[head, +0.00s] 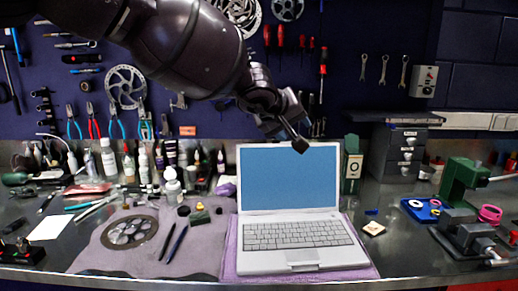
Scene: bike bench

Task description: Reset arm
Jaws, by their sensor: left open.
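My left arm reaches in from the upper left across the tool wall. My left gripper (299,143) is at its end, in front of the top edge of the laptop's screen, with its fingertips pointing down. It is open and I see nothing held in it. An open white laptop (300,257) with a blue screen stands on a purple cloth (232,262) on the bench. The gripper looks raised above the bench; I cannot tell its distance from the screen. My right gripper is not in view.
A chainring (130,232) and two dark pens lie on a grey cloth (95,262) left of the laptop. Several bottles (108,160) stand behind. A green vise-like machine (460,185) and a blue tray (418,212) are at the right. Small drawers (402,152) stand at the back.

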